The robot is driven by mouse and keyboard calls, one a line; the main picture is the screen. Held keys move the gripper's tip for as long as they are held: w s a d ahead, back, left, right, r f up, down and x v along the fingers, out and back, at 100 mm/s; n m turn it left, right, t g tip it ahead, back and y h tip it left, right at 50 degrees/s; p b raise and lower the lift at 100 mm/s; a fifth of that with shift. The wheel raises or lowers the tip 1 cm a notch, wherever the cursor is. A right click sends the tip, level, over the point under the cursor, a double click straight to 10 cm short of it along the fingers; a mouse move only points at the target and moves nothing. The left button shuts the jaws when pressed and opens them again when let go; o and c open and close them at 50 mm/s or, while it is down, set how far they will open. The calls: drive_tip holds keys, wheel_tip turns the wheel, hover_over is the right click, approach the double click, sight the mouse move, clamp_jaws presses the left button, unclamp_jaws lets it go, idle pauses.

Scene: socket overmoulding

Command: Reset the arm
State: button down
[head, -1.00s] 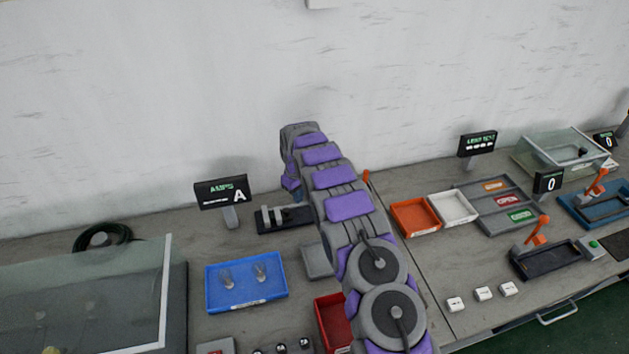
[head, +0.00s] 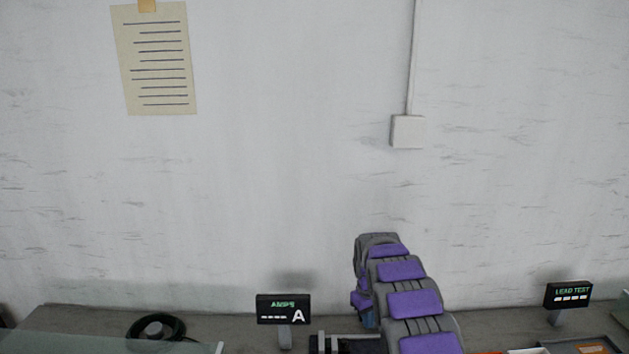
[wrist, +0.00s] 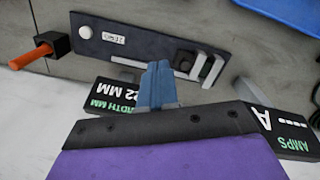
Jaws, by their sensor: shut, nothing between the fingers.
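My gripper (wrist: 157,84) shows in the wrist view as blue fingers pressed together, with nothing held. It hangs over a dark bench device (wrist: 140,45) with a white button marked ZERO and pale upright jaws, and I cannot tell whether it touches anything. In the head view my purple and grey arm reaches toward the back of the bench. The blue tip of my gripper (head: 369,320) is only partly seen there, low beside the arm.
The AMPS display (head: 283,309) stands left of my arm, the LEAD TEST display (head: 568,295) far right. A width display (wrist: 115,94) and an orange handle (wrist: 30,58) lie close to my gripper. A black cable coil (head: 157,328) is at left.

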drive_tip(key=s+r+m, duration=0.3)
drive_tip(key=s+r, duration=1.4)
drive_tip(key=s, duration=0.4)
drive_tip(key=s+a+m+g, duration=0.1)
drive_tip(key=s+a+m, duration=0.1)
drive_tip(key=s, duration=2.9)
drive_tip(key=shift+r+g+y, duration=0.3)
drive_tip(key=shift+r, duration=0.05)
